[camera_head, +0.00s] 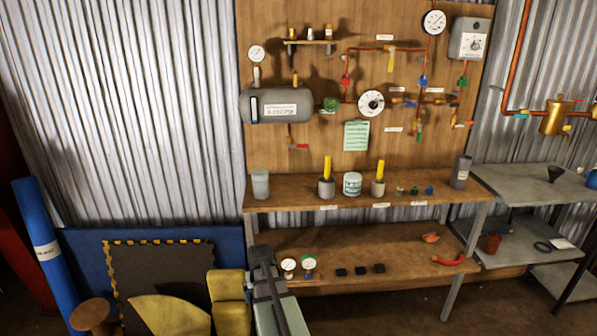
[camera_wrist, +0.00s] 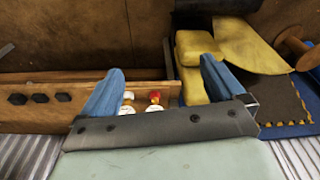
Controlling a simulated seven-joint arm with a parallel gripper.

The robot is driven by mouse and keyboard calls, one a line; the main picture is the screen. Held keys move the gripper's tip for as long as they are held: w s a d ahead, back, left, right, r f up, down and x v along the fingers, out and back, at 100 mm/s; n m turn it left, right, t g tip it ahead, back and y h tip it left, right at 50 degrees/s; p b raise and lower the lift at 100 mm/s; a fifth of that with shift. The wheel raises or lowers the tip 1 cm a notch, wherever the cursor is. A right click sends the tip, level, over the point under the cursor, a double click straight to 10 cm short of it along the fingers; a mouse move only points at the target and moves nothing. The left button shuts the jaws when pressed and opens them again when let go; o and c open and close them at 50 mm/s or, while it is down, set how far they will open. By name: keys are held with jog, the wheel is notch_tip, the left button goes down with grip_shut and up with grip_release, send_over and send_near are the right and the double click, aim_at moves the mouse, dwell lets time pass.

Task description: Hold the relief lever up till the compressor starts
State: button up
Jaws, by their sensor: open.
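My gripper (camera_wrist: 165,78) is open and empty, its two blue fingers wide apart in the wrist view. In the head view my gripper (camera_head: 262,258) is low, in front of the lower shelf, well below the board. A grey tank (camera_head: 278,106) hangs on the wooden board. A small yellow piece (camera_head: 295,79) stands upright on its top, and a red-handled lever (camera_head: 299,146) hangs beneath it. Which lever is the relief lever, I cannot tell. A grey box with a dial (camera_head: 470,40) is at the board's upper right; I cannot tell whether it belongs to the compressor.
The upper shelf (camera_head: 290,190) holds cups, a jar and small fittings. Gauges (camera_head: 289,265) and black blocks (camera_head: 360,270) lie on the lower shelf. Yellow foam (camera_head: 230,300) is left of my gripper. Copper pipes with coloured valves cross the board (camera_head: 330,70).

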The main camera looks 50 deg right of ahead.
jog(key=w+d+r+m+t+h, duration=0.1)
jog(key=w+d+r, duration=0.1)
jog(key=d+r, duration=0.45)
jog(key=w+d+r+t+h, duration=0.1)
jog(key=w+d+r, duration=0.2)
jog(key=d+r, duration=0.4)
jog(key=m+t+h, duration=0.1)
jog(key=t+h, duration=0.8)
jog(key=h, duration=0.1)
send_near(297, 73)
jog(key=shift+x, duration=4.95)
jog(key=shift+f, duration=0.15)
jog(key=shift+c, duration=0.4)
grip_shut()
